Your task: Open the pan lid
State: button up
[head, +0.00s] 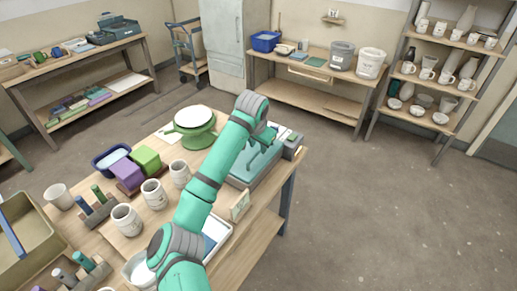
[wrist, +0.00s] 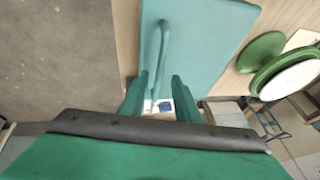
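The pan is a teal rectangular box (head: 240,182) at the right end of the wooden table in the head view. In the wrist view its flat teal lid (wrist: 205,40) carries a long raised bar handle (wrist: 163,50). The lid appears to be down. My gripper (wrist: 160,90) is over the lid, with its two fingers apart, one on each side of the handle's near end. I cannot tell whether either finger touches the handle. My gripper (head: 262,148) also shows above the pan in the head view, where my arm hides part of the pan.
A green turntable with a white disc (head: 193,117) stands left of the pan. A grey block (head: 292,147) is close on the pan's right. Several pale cups (head: 153,193), a purple block (head: 128,173) and a green block (head: 146,158) stand farther left. Open floor lies right of the table.

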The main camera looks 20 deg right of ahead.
aim_at(259, 151)
jog(key=shift+x, duration=1.55)
grip_shut()
jog(key=shift+d+r, duration=0.15)
